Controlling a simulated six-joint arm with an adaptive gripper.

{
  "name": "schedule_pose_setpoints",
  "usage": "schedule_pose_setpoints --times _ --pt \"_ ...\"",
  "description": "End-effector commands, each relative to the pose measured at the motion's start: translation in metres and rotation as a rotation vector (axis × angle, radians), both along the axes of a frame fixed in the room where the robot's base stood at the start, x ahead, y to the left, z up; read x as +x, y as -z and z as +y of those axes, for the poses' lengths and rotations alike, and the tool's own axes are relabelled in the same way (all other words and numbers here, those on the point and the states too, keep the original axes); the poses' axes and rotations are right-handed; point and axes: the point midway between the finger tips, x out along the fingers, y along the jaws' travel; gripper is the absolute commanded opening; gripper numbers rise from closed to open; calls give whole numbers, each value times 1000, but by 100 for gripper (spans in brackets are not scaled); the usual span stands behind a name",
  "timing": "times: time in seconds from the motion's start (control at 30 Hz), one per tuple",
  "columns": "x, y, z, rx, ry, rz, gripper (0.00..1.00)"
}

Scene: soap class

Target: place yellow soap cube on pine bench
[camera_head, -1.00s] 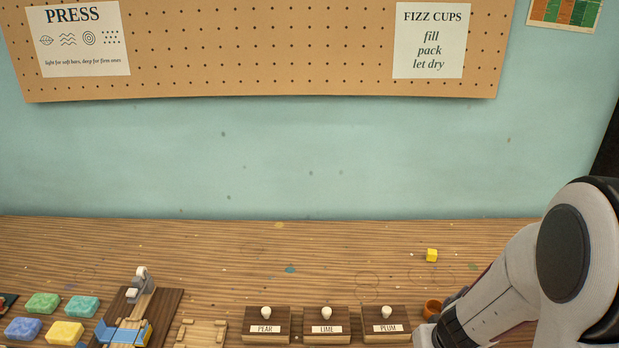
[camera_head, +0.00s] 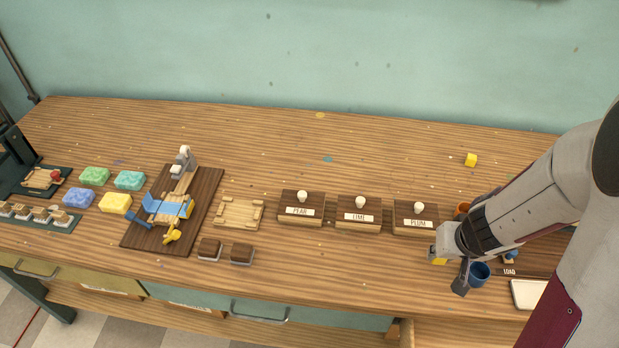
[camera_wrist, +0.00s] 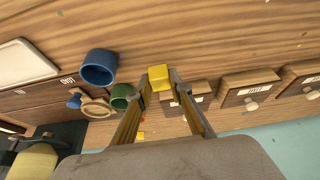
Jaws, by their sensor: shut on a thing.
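A yellow soap cube (camera_wrist: 160,76) sits between the two fingertips of my gripper (camera_wrist: 161,84) in the wrist view. My gripper is shut on it. In the head view my gripper (camera_head: 449,270) is over the front part of the pine bench (camera_head: 340,275), in front of the plum block, and the held cube (camera_head: 438,261) shows only in part. I cannot tell how high it is above the wood. A second small yellow cube (camera_head: 471,160) rests alone at the back right of the bench.
Knobbed blocks labelled pear (camera_head: 300,211), lime (camera_head: 359,216) and plum (camera_head: 416,222) stand left of my gripper. A blue cup (camera_head: 479,275), an orange cup (camera_head: 462,209) and a white tray (camera_head: 530,293) are near my arm. A green cup (camera_wrist: 121,97) shows too. Bare wood lies front left.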

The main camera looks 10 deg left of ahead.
Motion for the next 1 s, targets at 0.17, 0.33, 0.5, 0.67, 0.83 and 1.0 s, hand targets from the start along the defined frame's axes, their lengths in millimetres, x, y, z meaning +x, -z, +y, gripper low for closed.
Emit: schedule_pose_setpoints --times 0.17,0.33,0.5,0.67,0.83,1.0 --pt "2 -2 3 0 -8 0 6" --pt "6 -4 5 0 -18 0 6" --pt "12 -8 8 -1 -30 -1 6" --pt "19 -13 11 0 -45 -1 6" --pt "34 -22 16 -1 -73 -3 6" --pt "60 -37 23 -1 -124 -3 6"
